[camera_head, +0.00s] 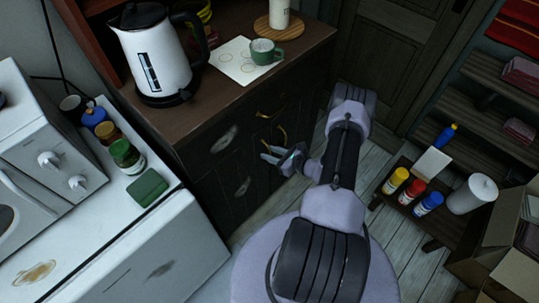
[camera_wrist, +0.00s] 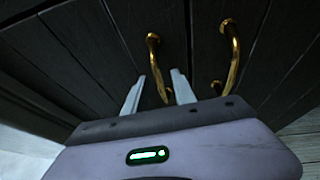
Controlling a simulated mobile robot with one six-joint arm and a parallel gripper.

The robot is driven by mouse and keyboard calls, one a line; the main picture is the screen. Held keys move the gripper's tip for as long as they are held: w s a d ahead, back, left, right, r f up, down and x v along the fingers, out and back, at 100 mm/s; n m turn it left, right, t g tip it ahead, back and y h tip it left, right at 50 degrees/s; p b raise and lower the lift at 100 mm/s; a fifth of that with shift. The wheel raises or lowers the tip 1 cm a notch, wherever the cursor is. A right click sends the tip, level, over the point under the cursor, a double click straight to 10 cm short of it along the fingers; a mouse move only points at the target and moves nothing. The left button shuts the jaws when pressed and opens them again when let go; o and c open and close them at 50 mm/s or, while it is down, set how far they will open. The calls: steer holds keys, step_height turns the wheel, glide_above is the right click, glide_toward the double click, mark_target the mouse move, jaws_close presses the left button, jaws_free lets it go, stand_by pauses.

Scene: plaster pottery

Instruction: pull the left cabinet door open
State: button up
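The dark wooden cabinet (camera_head: 205,160) stands below the brown counter. In the wrist view its left door (camera_wrist: 85,45) and right door (camera_wrist: 275,50) each carry a curved brass handle. The left handle (camera_wrist: 153,42) runs down between the two fingers of my gripper (camera_wrist: 158,75); the right handle (camera_wrist: 233,45) is outside them, to the right. The fingers are apart, one on each side of the left handle. Whether either touches it I cannot tell. In the head view my gripper (camera_head: 264,150) is at the cabinet front, beside a brass handle (camera_head: 283,135).
The kettle (camera_head: 160,55) and green cup (camera_head: 264,51) stand on the counter above. A white appliance (camera_head: 130,245) is at the left. A low shelf with paint bottles (camera_head: 412,191) and a cardboard box (camera_head: 505,240) are at the right. Some floor (camera_head: 375,165) is free before the cabinet.

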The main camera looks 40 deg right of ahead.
steer(key=shift+w+f, duration=0.1)
steer(key=shift+w, duration=0.2)
jaws_close()
stand_by(1.3)
